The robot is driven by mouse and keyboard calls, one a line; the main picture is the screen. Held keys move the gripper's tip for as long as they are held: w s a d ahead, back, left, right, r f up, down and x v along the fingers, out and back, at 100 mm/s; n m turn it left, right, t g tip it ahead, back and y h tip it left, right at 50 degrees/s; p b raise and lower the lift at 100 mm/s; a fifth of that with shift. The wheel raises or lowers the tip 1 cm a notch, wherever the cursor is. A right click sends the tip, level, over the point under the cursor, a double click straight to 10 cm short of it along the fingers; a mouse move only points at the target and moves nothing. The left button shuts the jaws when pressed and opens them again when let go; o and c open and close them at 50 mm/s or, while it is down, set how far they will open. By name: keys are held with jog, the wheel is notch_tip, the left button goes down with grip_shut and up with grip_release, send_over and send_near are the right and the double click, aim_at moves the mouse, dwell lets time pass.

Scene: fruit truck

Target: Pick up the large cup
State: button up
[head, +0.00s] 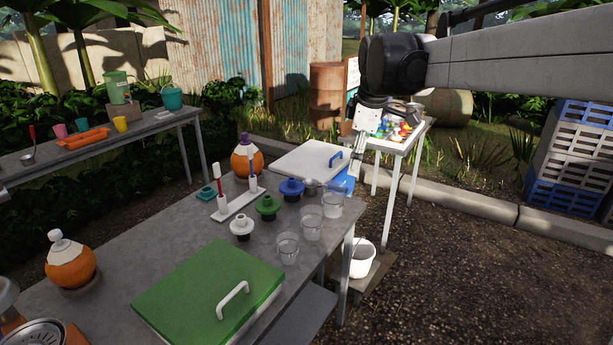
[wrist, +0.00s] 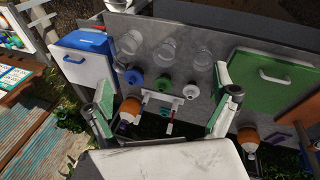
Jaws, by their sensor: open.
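Three clear cups stand in a row along the table's right edge in the head view: a far cup (head: 332,205), a middle cup (head: 311,226) and a near cup (head: 288,248). The far one looks somewhat larger, but I cannot be sure. In the wrist view they show as a left cup (wrist: 130,42), a middle cup (wrist: 163,49) and a right cup (wrist: 200,58). My gripper (wrist: 166,82) is open and empty, its fingers spread wide. In the head view my gripper (head: 360,130) hangs above and beyond the cups, touching none.
White, green and blue lids or juicer parts (head: 267,206) stand beside the cups. A green-lidded box (head: 205,290) is nearer, and a white-lidded blue box (head: 310,160) is beyond. Orange jugs (head: 70,262) stand on the table. A white bucket (head: 362,260) is below its right edge.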

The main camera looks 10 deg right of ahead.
jog(key=w+f+n+p, duration=0.1)
jog(key=w+n, duration=0.2)
jog(key=w, duration=0.6)
jog(key=n+g+p, duration=0.3)
jog(key=n+p, duration=0.1)
jog(key=n, duration=0.6)
send_over(334, 190)
jog(key=s, duration=0.4)
notch_tip(334, 190, down, 13)
jog(key=f, duration=1.3)
jog(key=shift+w+a+f, duration=0.2)
jog(key=shift+w+a, duration=0.1)
jog(key=shift+a, duration=0.05)
jog(key=shift+c, duration=0.2)
jog(key=c, duration=0.9)
